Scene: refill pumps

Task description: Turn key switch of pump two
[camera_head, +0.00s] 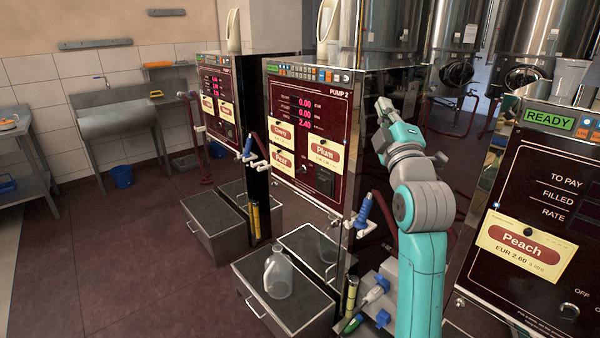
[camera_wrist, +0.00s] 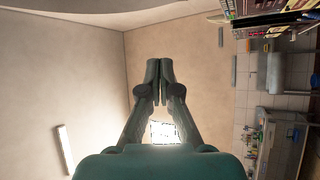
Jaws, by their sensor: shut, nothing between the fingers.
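Pump two (camera_head: 348,90) stands in the middle of the head view, its dark red front panel marked "PUMP 2". It has red digits and Cherry, Plum and Pear labels. A small round fitting (camera_head: 304,168) below the labels may be the key switch; it is too small to tell its position. My gripper (camera_head: 384,106) is raised to the right of pump two's panel, apart from it. In the wrist view my gripper (camera_wrist: 160,66) has its fingers together with nothing between them, and faces a bare wall. The key switch cannot be made out there.
A blue nozzle (camera_head: 364,210) hangs at pump two's lower right edge. A clear jug (camera_head: 278,273) stands on the metal drawer unit (camera_head: 293,313) below. The Peach pump (camera_head: 483,285) is close on the right. Another pump (camera_head: 218,110) stands left. Open floor lies front left.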

